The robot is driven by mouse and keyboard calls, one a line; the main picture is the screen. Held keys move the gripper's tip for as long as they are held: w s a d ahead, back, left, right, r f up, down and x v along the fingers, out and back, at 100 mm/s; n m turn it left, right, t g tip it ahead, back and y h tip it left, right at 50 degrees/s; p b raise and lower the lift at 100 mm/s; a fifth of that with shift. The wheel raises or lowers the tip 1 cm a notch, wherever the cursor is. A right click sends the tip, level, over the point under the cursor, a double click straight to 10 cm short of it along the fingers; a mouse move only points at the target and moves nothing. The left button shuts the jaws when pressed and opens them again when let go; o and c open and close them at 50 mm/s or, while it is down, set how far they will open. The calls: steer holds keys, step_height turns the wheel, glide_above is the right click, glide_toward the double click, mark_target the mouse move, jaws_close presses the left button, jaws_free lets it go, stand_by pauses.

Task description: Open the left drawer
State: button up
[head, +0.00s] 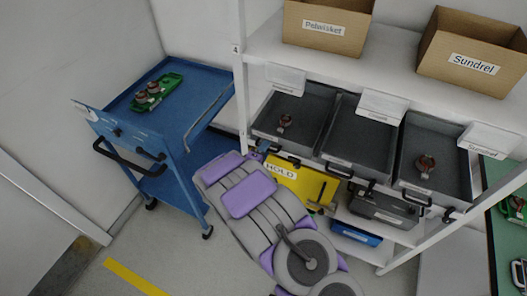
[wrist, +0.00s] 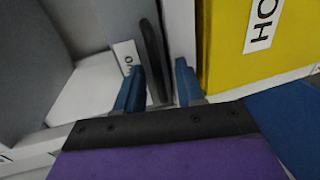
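The left drawer (head: 307,142) is a dark grey open-topped tray in the white shelf, with a small brown and metal part (head: 285,122) inside. It sits in line with the other two drawers. My gripper (head: 262,147) is low at its front left corner, at the end of my purple arm. In the wrist view my blue fingers (wrist: 160,88) are apart, with a dark upright handle (wrist: 153,55) between them. A gap shows beside the handle, so I see no firm grip. The handle's lower end is hidden near the gripper body.
Two similar drawers, middle (head: 360,140) and right (head: 432,160), stand to the right. A yellow HOLD bin (head: 312,187) is just below. A blue cart (head: 190,83) stands left with a green tray. Two cardboard boxes (head: 325,28) (head: 470,55) are on the shelf top.

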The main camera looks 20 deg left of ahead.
jaws_close()
stand_by(0.6)
